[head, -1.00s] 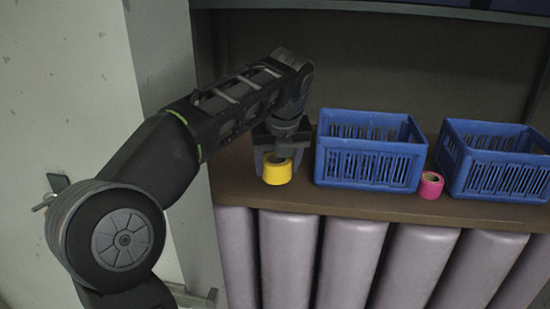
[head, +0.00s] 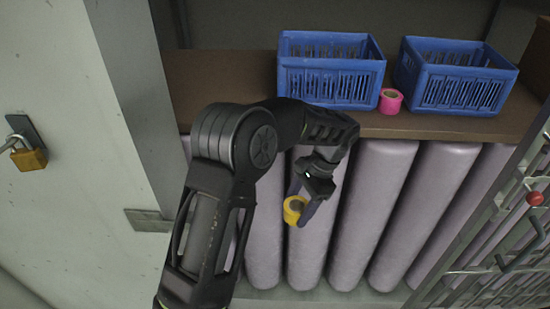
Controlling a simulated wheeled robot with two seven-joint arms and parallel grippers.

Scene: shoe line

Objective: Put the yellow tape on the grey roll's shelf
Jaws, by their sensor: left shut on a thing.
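The yellow tape (head: 293,210) is a small roll held between the fingers of my left gripper (head: 297,206), in the middle of the head view. The gripper is shut on it, in front of the upright grey rolls and below the brown shelf's front edge. My left arm comes in from the bottom left. Several grey rolls (head: 380,205) stand upright side by side on a lower shelf (head: 262,295). The arm hides part of the leftmost ones. My right gripper does not show.
The brown shelf (head: 215,85) above holds two blue crates (head: 330,80) (head: 460,88) and a pink tape roll (head: 390,101) between them. Its left end is bare. A pale wall or cabinet with a padlock (head: 28,159) is at left. A metal rack (head: 490,245) is at right.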

